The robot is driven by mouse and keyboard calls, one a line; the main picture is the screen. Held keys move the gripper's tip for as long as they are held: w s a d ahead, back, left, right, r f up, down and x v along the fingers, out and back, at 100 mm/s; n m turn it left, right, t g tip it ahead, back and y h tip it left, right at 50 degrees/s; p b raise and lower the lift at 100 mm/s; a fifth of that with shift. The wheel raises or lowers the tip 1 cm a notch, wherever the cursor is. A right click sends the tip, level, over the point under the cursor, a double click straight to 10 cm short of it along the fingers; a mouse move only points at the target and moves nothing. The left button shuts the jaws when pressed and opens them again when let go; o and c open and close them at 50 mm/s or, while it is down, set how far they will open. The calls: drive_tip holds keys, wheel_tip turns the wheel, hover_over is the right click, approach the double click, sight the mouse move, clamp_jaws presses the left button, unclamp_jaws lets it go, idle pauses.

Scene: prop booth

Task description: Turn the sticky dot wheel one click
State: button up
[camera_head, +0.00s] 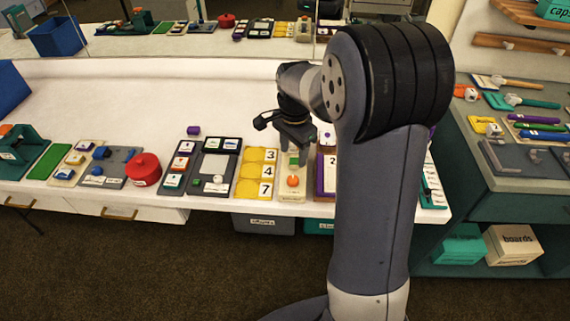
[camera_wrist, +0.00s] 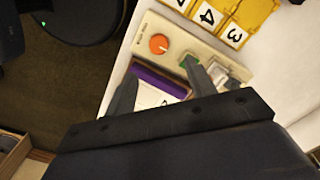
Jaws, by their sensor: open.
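A cream board (camera_head: 290,193) with a round orange knob (camera_head: 293,181) stands near the table's front edge. My gripper (camera_head: 291,146) hangs over the back part of this board. In the wrist view my gripper (camera_wrist: 161,86) is open and empty, its fingers apart over the purple-edged board. The knob lies beyond the fingertips, apart from them.
A yellow number board (camera_head: 256,172) stands left of the cream board, and a purple board (camera_head: 326,180) close on its right. Further left are a dark board (camera_head: 213,165) and a red pot (camera_head: 143,169).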

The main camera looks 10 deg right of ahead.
sight(293, 179)
wheel_tip(293, 179, down, 10)
drive_tip(key=shift+s+r, duration=0.1)
drive_tip(key=shift+c, duration=0.5)
drive_tip(key=c, duration=0.9)
drive_tip(key=shift+o, duration=0.2)
drive_tip(key=shift+n, duration=0.3)
